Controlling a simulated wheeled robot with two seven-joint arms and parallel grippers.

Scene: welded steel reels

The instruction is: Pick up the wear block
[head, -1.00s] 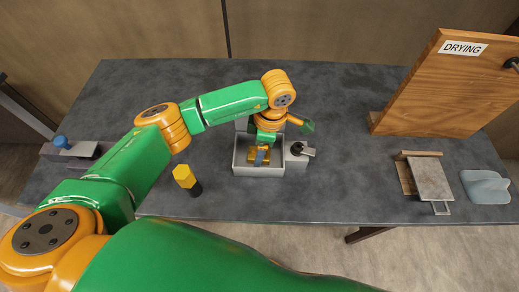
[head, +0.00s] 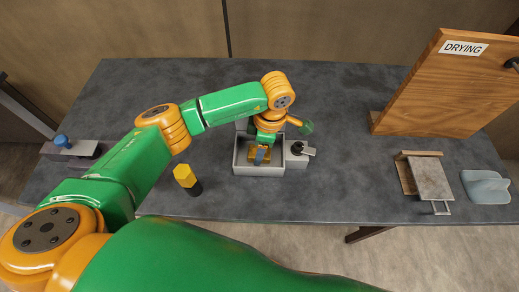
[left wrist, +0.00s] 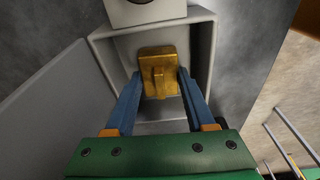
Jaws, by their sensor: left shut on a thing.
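The wear block, seemingly the gold block with a raised tab (left wrist: 158,72), lies in a grey open box (left wrist: 203,50) in the left wrist view. In the head view the gold block (head: 252,156) shows only partly, behind my fingers inside the grey box (head: 258,172). My left gripper (head: 262,156) reaches down into the box from above. In the left wrist view its two blue fingers (left wrist: 160,88) stand on either side of the block, shut on it. Whether the block touches the box floor cannot be told. My right gripper is not in view.
A grey fixture with a dark knob (head: 298,149) adjoins the box on the right. A yellow-topped black piece (head: 185,176) stands to the left. A wooden board marked DRYING (head: 440,90), a framed plate (head: 430,180) and a blue-grey piece (head: 486,187) are at the right.

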